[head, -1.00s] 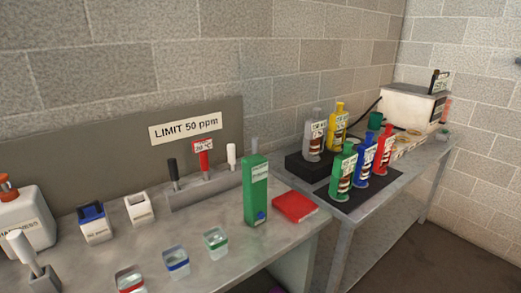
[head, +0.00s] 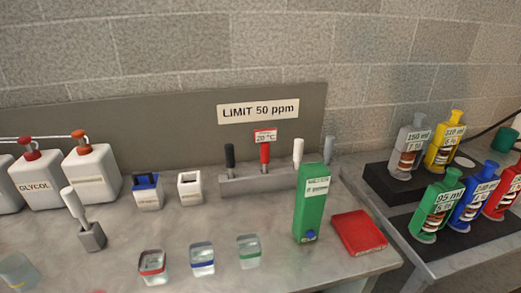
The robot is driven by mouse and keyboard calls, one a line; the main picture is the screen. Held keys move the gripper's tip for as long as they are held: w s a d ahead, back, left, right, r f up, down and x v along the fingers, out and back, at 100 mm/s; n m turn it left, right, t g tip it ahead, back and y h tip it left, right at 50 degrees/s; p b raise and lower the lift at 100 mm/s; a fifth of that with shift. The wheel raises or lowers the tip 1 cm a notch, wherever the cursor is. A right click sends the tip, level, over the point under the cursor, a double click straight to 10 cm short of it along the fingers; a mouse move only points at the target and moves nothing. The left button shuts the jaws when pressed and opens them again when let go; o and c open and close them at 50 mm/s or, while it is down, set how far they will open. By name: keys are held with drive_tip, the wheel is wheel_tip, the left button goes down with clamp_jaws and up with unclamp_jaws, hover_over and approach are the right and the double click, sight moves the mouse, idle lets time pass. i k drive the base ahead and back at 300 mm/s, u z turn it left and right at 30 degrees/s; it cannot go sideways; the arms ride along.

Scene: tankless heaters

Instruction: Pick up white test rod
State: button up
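A white rod (head: 298,152) stands upright in a grey rack (head: 265,181) at the back of the bench, below the "LIMIT 50 ppm" sign. A black rod (head: 229,156) and a red rod (head: 265,155) with a "20 °C" tag stand to its left in the same rack. Another white-handled tool (head: 72,203) leans in a small grey holder (head: 91,236) at the front left. Which of the two is the test rod is not labelled. My gripper is not in view.
A tall green box (head: 311,205) stands just in front of the rack's right end, beside a red pad (head: 359,232). Several glass cups (head: 202,258) line the front. White jugs (head: 92,172) stand left. Coloured bottles (head: 437,207) stand on the right table.

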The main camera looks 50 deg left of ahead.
sight(298, 143)
drive_tip(key=u, duration=0.95)
drive_tip(key=i, duration=0.85)
drive_tip(key=u, duration=0.85)
